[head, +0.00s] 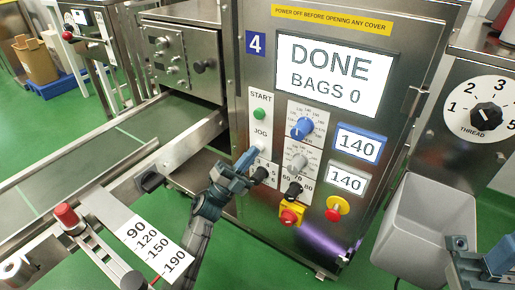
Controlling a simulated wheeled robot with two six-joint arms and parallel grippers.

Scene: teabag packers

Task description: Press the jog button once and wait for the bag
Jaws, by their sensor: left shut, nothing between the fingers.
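The machine's grey front panel (380,215) carries a screen (333,75) reading "DONE" and "BAGS 0". On its left strip are a green START button (260,114) and, below it, the JOG label (260,132). My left gripper (250,161) is shut and empty, its tips just below the JOG label. The tips cover most of the spot where the jog button would be, so I cannot tell whether they touch it. My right gripper (478,258) is partly in view at the bottom right; its jaws are unclear. I see no bag.
Right of the strip are a blue knob (301,128), a grey knob (298,163), two displays reading 140 (359,145), and red-on-yellow switches (335,209). A grey bin (425,225) stands at the right, near my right gripper. A conveyor (75,170) runs at left.

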